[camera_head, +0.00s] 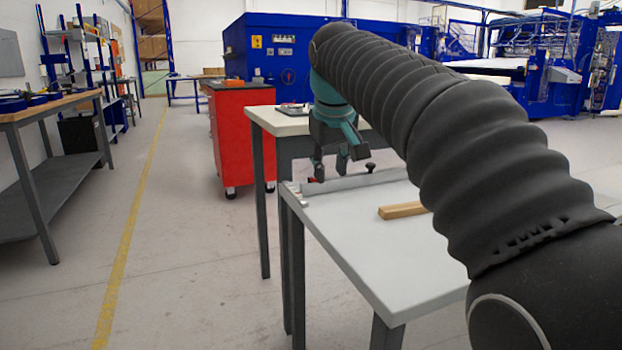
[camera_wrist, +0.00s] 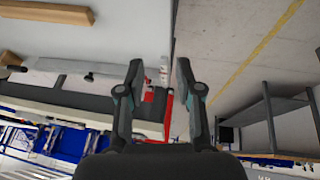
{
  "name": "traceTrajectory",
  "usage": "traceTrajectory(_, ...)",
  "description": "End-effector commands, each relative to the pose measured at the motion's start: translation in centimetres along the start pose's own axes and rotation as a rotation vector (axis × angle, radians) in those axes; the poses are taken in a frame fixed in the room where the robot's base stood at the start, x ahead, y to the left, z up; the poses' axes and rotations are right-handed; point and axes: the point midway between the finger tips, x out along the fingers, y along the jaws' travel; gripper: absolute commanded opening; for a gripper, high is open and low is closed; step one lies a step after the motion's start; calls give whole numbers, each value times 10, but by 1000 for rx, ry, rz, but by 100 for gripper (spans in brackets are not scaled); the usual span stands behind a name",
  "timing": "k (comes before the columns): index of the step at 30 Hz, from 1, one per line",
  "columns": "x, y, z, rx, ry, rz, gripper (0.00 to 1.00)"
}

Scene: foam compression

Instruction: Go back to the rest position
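My gripper (camera_head: 341,160) hangs over the far left part of the white-topped table (camera_head: 375,255), pointing down. In the wrist view my gripper (camera_wrist: 158,70) has its two fingers apart, with nothing between them. Below the fingers is the table's edge, with a light grey bar (camera_head: 352,182) that has a small black knob (camera_head: 370,167). A small red piece (camera_head: 312,180) sits at the bar's left end, close to the fingers. A wooden block (camera_head: 402,210) lies on the table; it also shows in the wrist view (camera_wrist: 45,11). My arm hides the table's right side.
A red tool cabinet (camera_head: 240,135) stands behind to the left. A second table (camera_head: 285,122) adjoins at the back. A workbench (camera_head: 45,110) is at the far left. The floor between, with a yellow line (camera_head: 128,240), is clear.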

Motion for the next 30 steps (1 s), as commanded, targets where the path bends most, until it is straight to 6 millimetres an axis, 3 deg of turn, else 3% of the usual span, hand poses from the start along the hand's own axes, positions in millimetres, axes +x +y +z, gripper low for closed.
traceTrajectory(8,-7,8,49,55,6,0,35)
traceTrajectory(11,-7,11,79,90,10,1,35)
traceTrajectory(20,8,6,201,227,28,3,35)
traceTrajectory(24,26,-4,261,295,37,7,35)
traceTrajectory(30,55,-22,333,378,47,11,35)
